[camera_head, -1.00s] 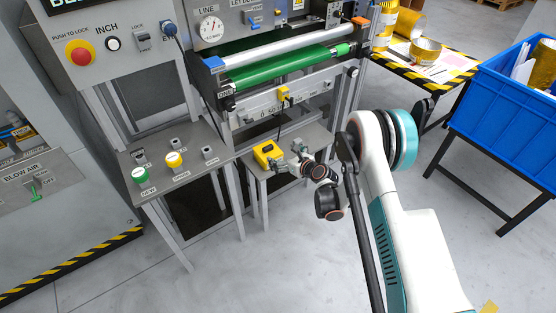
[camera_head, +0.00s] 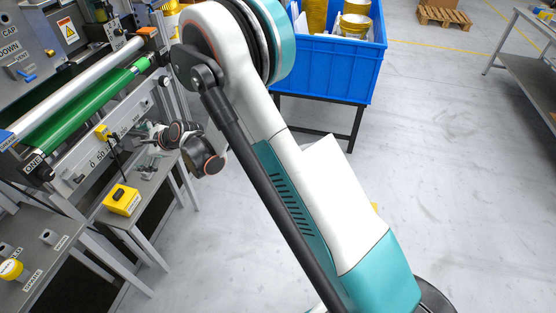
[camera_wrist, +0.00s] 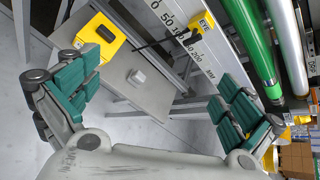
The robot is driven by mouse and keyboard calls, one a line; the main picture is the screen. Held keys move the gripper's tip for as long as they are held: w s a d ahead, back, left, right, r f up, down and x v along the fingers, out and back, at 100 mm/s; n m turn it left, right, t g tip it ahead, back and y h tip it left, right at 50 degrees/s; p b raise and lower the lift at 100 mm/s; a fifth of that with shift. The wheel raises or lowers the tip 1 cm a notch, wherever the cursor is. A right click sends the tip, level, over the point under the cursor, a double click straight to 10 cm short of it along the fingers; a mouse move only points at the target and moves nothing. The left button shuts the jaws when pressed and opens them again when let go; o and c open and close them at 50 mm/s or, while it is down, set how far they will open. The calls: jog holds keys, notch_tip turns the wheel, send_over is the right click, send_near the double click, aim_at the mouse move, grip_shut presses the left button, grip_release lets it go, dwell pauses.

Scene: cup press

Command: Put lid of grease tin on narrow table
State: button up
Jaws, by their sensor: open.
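A small narrow grey table (camera_head: 116,216) stands in front of the press, at the left of the head view. A yellow box (camera_head: 121,200) with a dark top patch sits on it. The table top (camera_wrist: 150,95) and the yellow box (camera_wrist: 100,38) also show in the wrist view, with a small pale knob-like piece (camera_wrist: 137,77). My gripper (camera_head: 150,145) is over the far end of this table. In the wrist view my gripper (camera_wrist: 160,88) is open, its green-padded fingers wide apart with nothing between them. I cannot identify a grease tin or its lid in these frames.
The press with its green roller (camera_head: 85,112) rises behind the narrow table. Another grey table at lower left carries a yellow round piece (camera_head: 12,270) and a grey post (camera_head: 49,237). A blue crate (camera_head: 330,68) stands at the back.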

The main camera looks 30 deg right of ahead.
jog(key=s+d+r+n+h, duration=0.4)
jog(key=s+d+r+n, duration=0.6)
jog(key=s+d+r, duration=0.85)
jog(key=s+d+n+h, duration=0.1)
jog(key=s+d+n, duration=0.2)
jog(key=s, duration=0.4)
jog(key=s+d+n+h, duration=0.1)
jog(key=s+d+n, duration=0.2)
jog(key=s, duration=0.4)
jog(key=s+d+n+g+h, duration=0.1)
jog(key=s+d+n+h, duration=0.1)
jog(key=s+d, duration=0.3)
jog(key=shift+s+d+r+n, duration=0.15)
jog(key=shift+s+r+n, duration=0.35)
jog(key=shift+s, duration=0.7)
jog(key=shift+s+d+f+n, duration=0.2)
jog(key=shift+s+n, duration=0.1)
jog(key=shift+s, duration=0.05)
jog(key=shift+c, duration=0.5)
